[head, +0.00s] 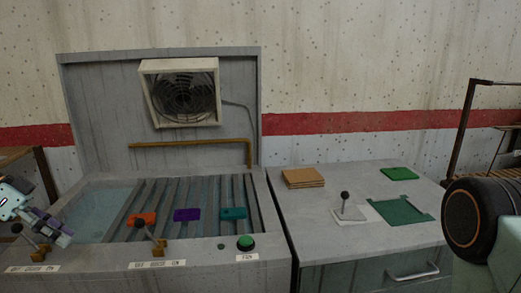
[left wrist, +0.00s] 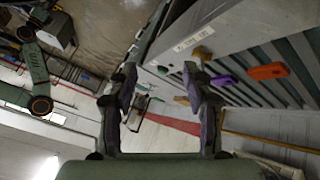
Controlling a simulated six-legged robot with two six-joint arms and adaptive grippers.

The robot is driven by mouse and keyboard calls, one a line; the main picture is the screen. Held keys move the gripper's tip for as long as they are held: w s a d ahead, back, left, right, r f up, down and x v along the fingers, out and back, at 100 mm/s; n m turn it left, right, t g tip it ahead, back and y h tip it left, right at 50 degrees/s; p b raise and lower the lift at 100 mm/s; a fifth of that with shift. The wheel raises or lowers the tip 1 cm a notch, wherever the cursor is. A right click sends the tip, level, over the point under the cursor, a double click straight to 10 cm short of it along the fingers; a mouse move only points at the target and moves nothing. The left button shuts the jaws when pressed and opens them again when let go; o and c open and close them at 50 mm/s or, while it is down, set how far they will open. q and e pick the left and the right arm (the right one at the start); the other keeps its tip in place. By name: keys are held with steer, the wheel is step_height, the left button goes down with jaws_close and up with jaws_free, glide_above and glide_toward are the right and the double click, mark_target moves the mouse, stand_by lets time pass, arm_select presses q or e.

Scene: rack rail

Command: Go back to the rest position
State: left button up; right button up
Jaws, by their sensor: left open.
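My left gripper (head: 50,228) is at the left edge of the head view, by the front left corner of the grey rack unit (head: 90,262). It is open. In the left wrist view its two fingers (left wrist: 158,78) stand apart with nothing between them. My right gripper is not in view.
Orange (head: 143,218), purple (head: 187,215) and teal (head: 233,213) pieces lie on the slatted rack. Brass levers (head: 150,232) and a green button (head: 245,242) line its front. The right counter (head: 320,232) holds brown sheets (head: 303,178), a black-knobbed lever (head: 345,204) and green plates (head: 400,174).

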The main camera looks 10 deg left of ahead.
arm_select(q)
steer(key=w+d+f+n+t+y, duration=0.1)
steer(key=w+d+n+t+y, duration=0.15)
steer(key=w+n+t, duration=0.4)
steer(key=d+f+n+g+y+b, duration=0.25)
steer(key=d+f+n, duration=0.25)
steer(key=d+f, duration=0.7)
steer(key=s+d+f+m+g+y+b, duration=0.1)
steer(key=s+d+f+g, duration=0.1)
steer(key=s+f, duration=0.6)
steer(key=s+d+f+m+g+y+b, duration=0.1)
steer(key=s+d+f+g, duration=0.1)
steer(key=s+f, duration=0.6)
steer(key=s+d+f+m+g+b, duration=0.1)
steer(key=s+f, duration=0.8)
steer(key=s, duration=0.9)
steer(key=d+g, duration=0.1)
steer(key=d, duration=0.1)
steer(key=shift+s+d+y, duration=0.4)
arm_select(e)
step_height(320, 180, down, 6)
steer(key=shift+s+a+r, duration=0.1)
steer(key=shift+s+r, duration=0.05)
